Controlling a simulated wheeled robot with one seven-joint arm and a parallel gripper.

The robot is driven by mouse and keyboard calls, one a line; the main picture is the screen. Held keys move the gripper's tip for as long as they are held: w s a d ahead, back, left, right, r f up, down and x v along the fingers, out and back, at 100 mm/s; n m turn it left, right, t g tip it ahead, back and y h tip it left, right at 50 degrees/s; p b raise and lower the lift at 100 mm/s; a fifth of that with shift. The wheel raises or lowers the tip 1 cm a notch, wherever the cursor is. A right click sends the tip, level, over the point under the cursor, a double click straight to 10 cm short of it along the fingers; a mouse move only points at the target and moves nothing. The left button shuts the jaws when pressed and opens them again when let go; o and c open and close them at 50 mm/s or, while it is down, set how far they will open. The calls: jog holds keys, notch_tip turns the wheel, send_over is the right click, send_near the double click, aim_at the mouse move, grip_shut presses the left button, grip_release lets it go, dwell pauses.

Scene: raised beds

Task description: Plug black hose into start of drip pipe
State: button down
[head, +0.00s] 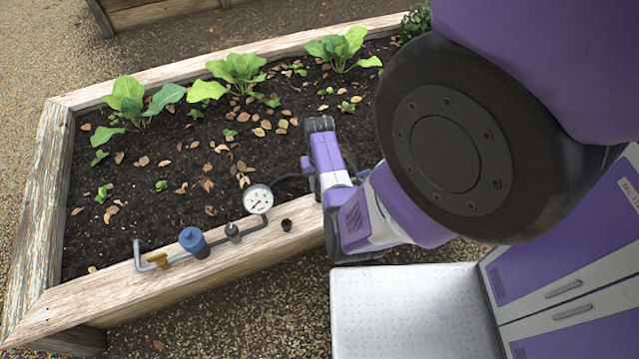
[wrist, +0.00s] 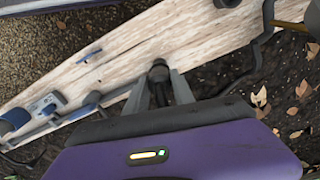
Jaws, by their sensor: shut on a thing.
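My gripper (head: 312,178) is over the right part of the bed's front rim, largely hidden by its own body in the head view. In the wrist view its two grey fingers (wrist: 164,88) are closed around a small black piece, which looks like the end of the black hose (wrist: 258,55). The hose curves from there over the soil. In the head view the hose (head: 288,178) runs between the gripper and the gauge. A grey pipe (wrist: 92,99), probably the drip pipe, lies along the rim left of the fingers. Whether it touches the held piece I cannot tell.
A gauge (head: 258,199), a grey fitting (head: 233,232), a blue-capped part (head: 193,241) and a brass fitting (head: 158,260) sit on the wooden rim. A loose black fitting (head: 286,225) stands nearby. A small blue piece (wrist: 89,56) lies on the rim. Plants grow in the soil behind.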

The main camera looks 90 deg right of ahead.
jog(key=c, duration=0.5)
grip_release()
jog(key=shift+r+p, duration=3.55)
jog(key=shift+p, duration=0.1)
jog(key=shift+f, duration=0.1)
